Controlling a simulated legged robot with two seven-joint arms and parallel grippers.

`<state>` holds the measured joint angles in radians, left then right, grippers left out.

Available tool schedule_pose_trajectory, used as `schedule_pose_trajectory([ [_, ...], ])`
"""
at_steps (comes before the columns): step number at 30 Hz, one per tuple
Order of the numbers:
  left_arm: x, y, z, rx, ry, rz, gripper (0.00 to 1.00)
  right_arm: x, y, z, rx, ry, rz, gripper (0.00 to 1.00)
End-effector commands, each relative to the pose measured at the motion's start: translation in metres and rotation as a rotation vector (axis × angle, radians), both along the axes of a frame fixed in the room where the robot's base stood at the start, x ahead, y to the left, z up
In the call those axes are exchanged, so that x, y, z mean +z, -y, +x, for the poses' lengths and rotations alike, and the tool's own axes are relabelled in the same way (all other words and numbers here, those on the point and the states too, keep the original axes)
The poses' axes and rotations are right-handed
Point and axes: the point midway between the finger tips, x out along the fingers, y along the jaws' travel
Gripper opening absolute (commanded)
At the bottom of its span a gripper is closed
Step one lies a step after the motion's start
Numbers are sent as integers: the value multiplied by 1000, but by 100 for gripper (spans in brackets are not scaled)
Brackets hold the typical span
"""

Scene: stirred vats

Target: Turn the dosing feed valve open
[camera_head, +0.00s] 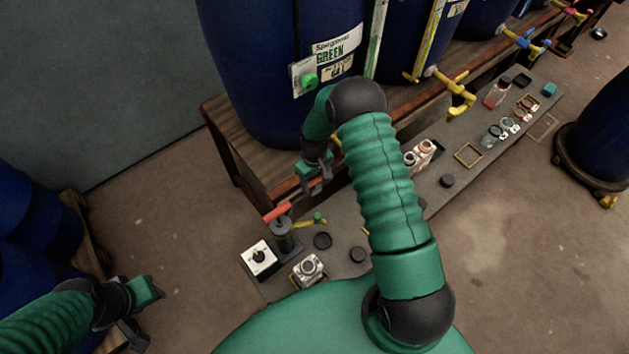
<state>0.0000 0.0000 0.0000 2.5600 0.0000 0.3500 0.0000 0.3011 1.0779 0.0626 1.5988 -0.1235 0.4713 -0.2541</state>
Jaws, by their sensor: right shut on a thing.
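My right gripper (318,186) hangs at the front edge of the wooden stand, below the blue vat labelled GREEN (275,70). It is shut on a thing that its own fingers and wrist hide. A bit of yellow tap (336,140) shows just behind its wrist. A small yellow valve with a green knob (316,218) sits on the grey bench below the fingertips, apart from them. Beside it stands a dark post with a red handle (277,212). I cannot tell which fitting is the dosing feed valve. My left gripper (152,319) is open and empty at the lower left.
The grey bench (432,205) carries a white box with a black knob (259,257), a metal-topped device (308,268), dark discs and several jars. Yellow and blue taps (455,92) stick out from the vats. Bare floor (530,260) lies at the right.

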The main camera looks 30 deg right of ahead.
Motion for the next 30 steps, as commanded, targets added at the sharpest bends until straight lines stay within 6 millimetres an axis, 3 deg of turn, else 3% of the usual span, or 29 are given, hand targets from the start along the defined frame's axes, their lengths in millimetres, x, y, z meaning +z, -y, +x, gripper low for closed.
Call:
schedule_pose_trajectory([
  [9, 0, 0, 0, 0, 0, 0, 36, 3, 1, 7, 2, 17, -3, 18],
  [10, 0, 0, 0, 0, 0, 0, 36, 3, 1, 7, 2, 17, -3, 61],
  [15, 0, 0, 0, 0, 0, 0, 36, 2, 1, 4, 1, 11, -2, 80],
  [25, 0, 0, 0, 0, 0, 0, 36, 5, 0, 2, 0, 8, -1, 80],
  [30, 0, 0, 0, 0, 0, 0, 36, 37, 1, 3, 0, 10, -2, 80],
])
